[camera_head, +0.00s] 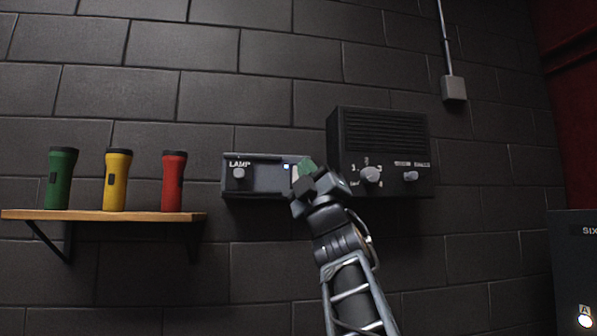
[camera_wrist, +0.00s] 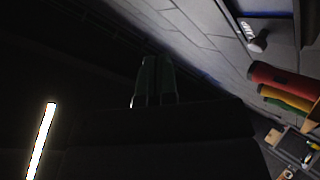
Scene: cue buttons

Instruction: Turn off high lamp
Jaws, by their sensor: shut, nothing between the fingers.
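A dark wall box marked LAMP (camera_head: 262,180) hangs on the brick wall in the head view. It has a grey knob (camera_head: 239,173) at its left and a small lit blue-white light (camera_head: 286,166) toward its right. My gripper (camera_head: 304,168) is at the box's right end and hides part of it; I cannot tell if it touches. In the wrist view the greenish fingers (camera_wrist: 153,82) are together with nothing between them. The lamp knob (camera_wrist: 257,44) also shows at the wrist view's upper right. No lamp can be identified with certainty.
A black speaker-like box (camera_head: 380,150) with knobs is right of my gripper. A wooden shelf (camera_head: 105,215) at left holds green (camera_head: 61,180), yellow (camera_head: 117,181) and red (camera_head: 173,182) flashlights. A dark cabinet (camera_head: 572,255) stands at right. A bright strip (camera_wrist: 42,138) shows in the wrist view.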

